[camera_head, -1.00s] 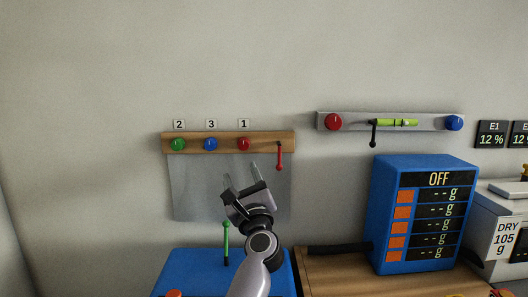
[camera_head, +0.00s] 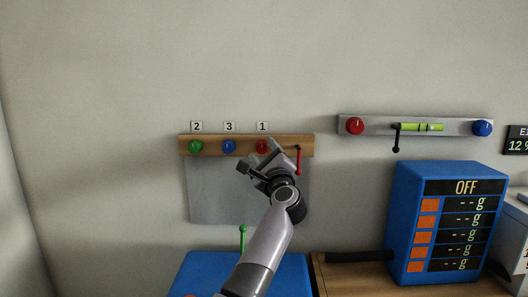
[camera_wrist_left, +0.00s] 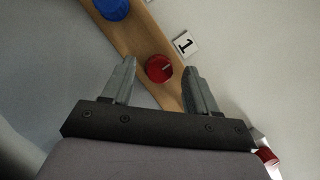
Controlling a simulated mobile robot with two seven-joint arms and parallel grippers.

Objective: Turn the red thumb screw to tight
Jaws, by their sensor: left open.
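A round red knob (camera_head: 262,146) sits on the wooden wall strip (camera_head: 213,151) under the label 1. My left gripper (camera_head: 258,154) is at this knob and partly overlaps it in the head view. In the left wrist view the red knob (camera_wrist_left: 159,68), with a pale line on its face, lies between the fingertips of the open gripper (camera_wrist_left: 160,72). Gaps show on both sides, so the fingers look clear of it. Another red knob (camera_head: 355,126) is at the left end of the grey rail. My right gripper is not in view.
Green (camera_head: 195,146) and blue (camera_head: 229,147) knobs sit left of the red one. A red lever (camera_head: 298,160) hangs just right of my gripper. A blue OFF display box (camera_head: 410,180) stands lower right. A green-handled lever (camera_head: 242,238) rises below.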

